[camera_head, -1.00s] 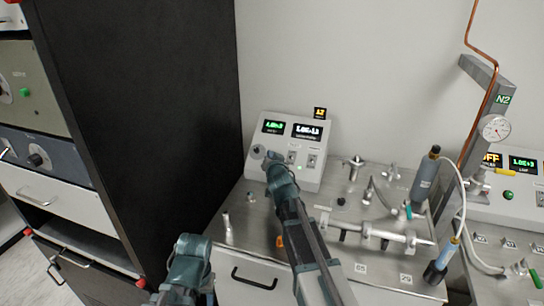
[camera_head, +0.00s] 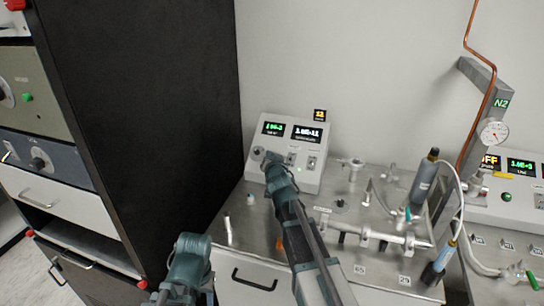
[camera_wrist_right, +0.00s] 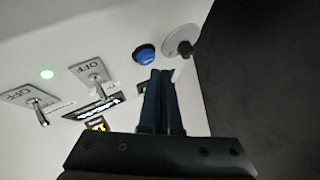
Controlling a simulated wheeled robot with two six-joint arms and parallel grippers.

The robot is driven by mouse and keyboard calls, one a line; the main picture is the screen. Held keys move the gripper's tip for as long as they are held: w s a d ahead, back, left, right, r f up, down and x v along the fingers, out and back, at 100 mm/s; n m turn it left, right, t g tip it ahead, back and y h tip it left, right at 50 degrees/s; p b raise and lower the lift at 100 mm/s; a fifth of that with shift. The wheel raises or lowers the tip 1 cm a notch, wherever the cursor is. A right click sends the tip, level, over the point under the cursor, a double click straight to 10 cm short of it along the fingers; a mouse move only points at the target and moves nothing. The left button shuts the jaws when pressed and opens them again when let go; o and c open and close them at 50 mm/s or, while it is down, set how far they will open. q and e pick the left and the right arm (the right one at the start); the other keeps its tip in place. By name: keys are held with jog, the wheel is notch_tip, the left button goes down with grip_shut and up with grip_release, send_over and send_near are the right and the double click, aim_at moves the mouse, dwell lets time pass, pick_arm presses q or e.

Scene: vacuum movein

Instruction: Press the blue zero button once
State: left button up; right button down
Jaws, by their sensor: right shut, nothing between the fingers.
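The blue button (camera_wrist_right: 144,53) is a round dome on the pale panel in the right wrist view, between a grey round knob (camera_wrist_right: 181,42) and a toggle switch. My right gripper (camera_wrist_right: 162,74) is shut and empty. Its fingertips appear just below the button in that view; I cannot tell whether they touch it. In the head view my right gripper (camera_head: 270,157) is at the lower left of the sloped control box (camera_head: 310,176) and hides the button there. Part of my left arm shows at the bottom, but its gripper jaws do not.
Metal fittings and a grey cylinder (camera_head: 424,182) stand on the bench to the right. A black cabinet side (camera_head: 150,120) rises to the left.

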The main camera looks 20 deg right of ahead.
jog(key=r+p, duration=0.1)
jog(key=s+a+r+p, duration=0.1)
jog(key=s+r+p, duration=0.1)
jog(key=r+p, duration=0.1)
jog(key=shift+s+a, duration=0.25)
jog(key=shift+a, duration=0.1)
dwell(0.8)
